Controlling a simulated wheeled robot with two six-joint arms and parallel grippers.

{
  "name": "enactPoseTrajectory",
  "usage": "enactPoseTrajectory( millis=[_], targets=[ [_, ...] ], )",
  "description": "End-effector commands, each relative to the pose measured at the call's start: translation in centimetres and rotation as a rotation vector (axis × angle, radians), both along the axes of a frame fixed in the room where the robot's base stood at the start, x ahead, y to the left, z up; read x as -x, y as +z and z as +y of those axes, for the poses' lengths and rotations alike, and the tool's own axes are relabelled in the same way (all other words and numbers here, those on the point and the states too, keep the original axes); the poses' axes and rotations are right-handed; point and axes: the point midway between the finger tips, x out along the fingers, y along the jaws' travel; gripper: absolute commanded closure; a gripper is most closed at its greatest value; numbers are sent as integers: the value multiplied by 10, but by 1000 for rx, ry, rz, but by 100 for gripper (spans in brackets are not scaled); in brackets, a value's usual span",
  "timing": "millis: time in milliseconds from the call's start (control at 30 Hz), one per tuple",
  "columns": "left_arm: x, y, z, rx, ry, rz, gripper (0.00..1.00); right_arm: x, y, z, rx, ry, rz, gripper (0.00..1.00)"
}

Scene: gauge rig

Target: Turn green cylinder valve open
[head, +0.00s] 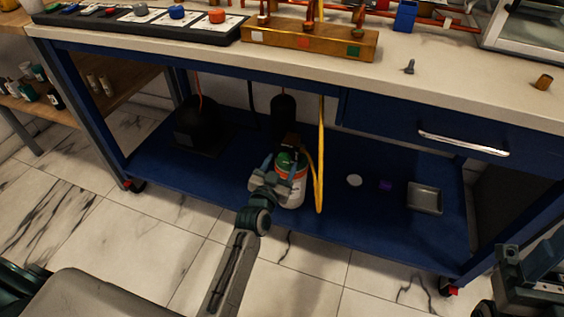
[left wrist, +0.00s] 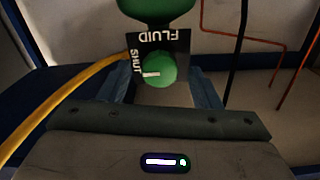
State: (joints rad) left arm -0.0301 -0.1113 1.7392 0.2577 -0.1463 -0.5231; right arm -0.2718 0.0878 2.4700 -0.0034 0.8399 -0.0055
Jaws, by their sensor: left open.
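A small white cylinder (head: 291,196) with an orange band and a green top stands on the blue lower shelf (head: 345,207). In the left wrist view a round green valve knob (left wrist: 160,71) carries a white mark beside the word SHUT on a black plate (left wrist: 184,44) that also reads FLUID. My left gripper (head: 274,171) is at the cylinder's top, open, with one finger on each side of the knob. Whether the fingers touch it I cannot tell. The gripper hides part of the cylinder in the head view.
A yellow hose (head: 321,150) runs down just right of the cylinder. A dark rounded object (head: 198,128) stands left on the shelf. A grey tray (head: 425,198) lies to the right. The workbench top (head: 440,92) overhangs the shelf, with a blue drawer (head: 400,125) beneath it.

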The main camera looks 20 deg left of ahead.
Motion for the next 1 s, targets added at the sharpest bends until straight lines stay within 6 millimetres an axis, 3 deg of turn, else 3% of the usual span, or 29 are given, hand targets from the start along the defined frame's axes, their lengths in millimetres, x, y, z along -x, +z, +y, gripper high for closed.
enactPoseTrajectory(
  millis=[133,433,667,1000],
  targets=[
    [-10,0,0,-1,0,0,42,0,0,0,0,0,0,39],
    [-12,0,0,0,0,1,42,0,0,0,0,0,0,39],
    [-12,0,0,0,0,1,87,0,0,0,0,0,0,39],
    [-12,0,0,41,0,2,87,0,3,0,0,0,0,39]
  ],
)
